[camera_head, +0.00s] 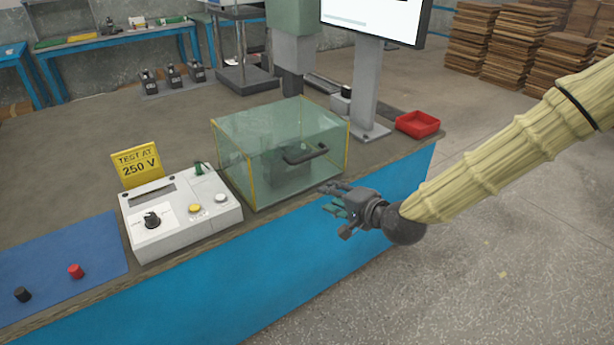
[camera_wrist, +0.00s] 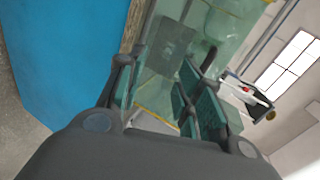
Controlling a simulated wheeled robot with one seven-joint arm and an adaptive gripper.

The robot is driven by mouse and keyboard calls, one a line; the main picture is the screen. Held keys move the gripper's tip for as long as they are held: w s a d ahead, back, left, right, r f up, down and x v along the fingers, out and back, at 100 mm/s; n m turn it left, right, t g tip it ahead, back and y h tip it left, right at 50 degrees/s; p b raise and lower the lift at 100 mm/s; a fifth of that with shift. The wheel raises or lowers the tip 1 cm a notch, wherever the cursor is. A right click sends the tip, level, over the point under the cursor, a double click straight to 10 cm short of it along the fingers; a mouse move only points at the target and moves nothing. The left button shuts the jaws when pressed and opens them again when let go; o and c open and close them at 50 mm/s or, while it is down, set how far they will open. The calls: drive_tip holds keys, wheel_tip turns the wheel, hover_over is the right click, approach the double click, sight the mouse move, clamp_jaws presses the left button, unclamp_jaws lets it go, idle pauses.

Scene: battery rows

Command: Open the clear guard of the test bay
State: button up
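The test bay's clear guard (camera_head: 240,150) is a greenish see-through box with yellow edges, standing shut on the bench. A dark handle (camera_head: 305,154) sits on its front face, and a dark block shows dimly inside. My gripper (camera_head: 338,200) is just in front of the bench edge, below and to the right of the handle, apart from the guard. Its fingers with teal pads are spread and empty. In the wrist view the open fingers (camera_wrist: 155,90) frame part of the clear guard (camera_wrist: 160,95); the handle is not clearly seen there.
A white tester (camera_head: 180,210) with a knob and buttons stands left of the guard, with a yellow "TEST AT 250 V" sign (camera_head: 137,164) behind it. A red tray (camera_head: 418,123) and a monitor post (camera_head: 366,90) stand to the right. A blue mat (camera_head: 60,255) lies at left.

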drive_tip(key=m+t+y+b, duration=0.1)
drive_tip(key=t+b, duration=0.1)
approach(308, 159)
drive_tip(key=x, duration=1)
drive_tip(key=shift+w+a+f, duration=0.1)
drive_tip(key=shift+w+a, duration=0.1)
drive_tip(key=shift+w, duration=0.1)
clamp_jaws()
